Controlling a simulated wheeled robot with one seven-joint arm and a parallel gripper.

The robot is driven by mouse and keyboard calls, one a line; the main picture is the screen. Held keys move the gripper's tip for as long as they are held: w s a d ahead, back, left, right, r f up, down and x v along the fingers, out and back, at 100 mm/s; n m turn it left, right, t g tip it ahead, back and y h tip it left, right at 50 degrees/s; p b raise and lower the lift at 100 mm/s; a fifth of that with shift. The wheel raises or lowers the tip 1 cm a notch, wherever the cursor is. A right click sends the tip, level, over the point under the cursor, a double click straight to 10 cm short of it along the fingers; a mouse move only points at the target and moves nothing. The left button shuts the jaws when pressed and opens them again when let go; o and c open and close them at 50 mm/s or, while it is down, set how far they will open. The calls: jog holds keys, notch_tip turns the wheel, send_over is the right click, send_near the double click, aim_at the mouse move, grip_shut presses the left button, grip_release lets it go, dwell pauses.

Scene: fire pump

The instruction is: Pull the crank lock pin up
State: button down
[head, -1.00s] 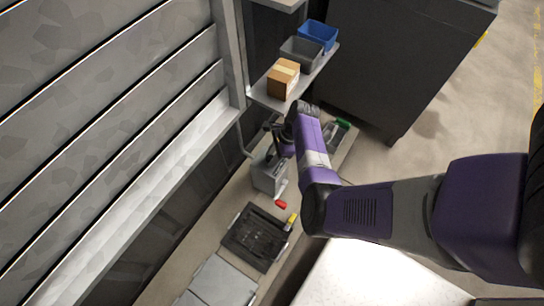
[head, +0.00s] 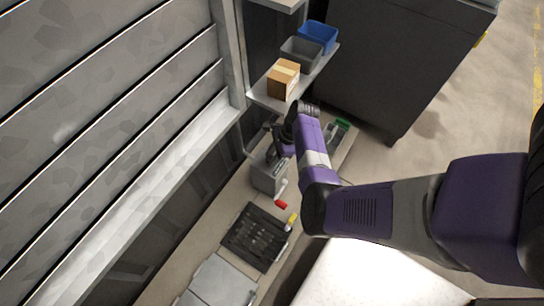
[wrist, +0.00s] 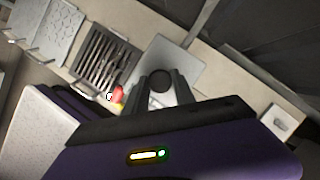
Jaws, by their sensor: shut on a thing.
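A grey box-shaped unit (head: 268,176) stands on the bench along the wall. Its crank has a red handle (head: 281,205), which also shows in the wrist view (wrist: 117,94). In the wrist view a dark round knob, apparently the lock pin (wrist: 162,75), is between the fingertips of my gripper (wrist: 164,80), over the light grey top of the unit (wrist: 188,72). My gripper is shut on this knob. In the head view my gripper (head: 277,134) is above the unit; my arm partly covers it, and the pin cannot be made out there.
A shelf behind holds a cardboard box (head: 283,79), a grey bin (head: 301,52) and a blue bin (head: 318,36). A dark cabinet (head: 400,60) stands at right.

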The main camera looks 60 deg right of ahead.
aim_at(268, 159)
jog(key=shift+r+p, duration=1.5)
jog(key=shift+p, duration=0.2)
jog(key=c, duration=1)
grip_release()
jog(key=shift+c, duration=0.2)
jog(key=shift+f, duration=0.15)
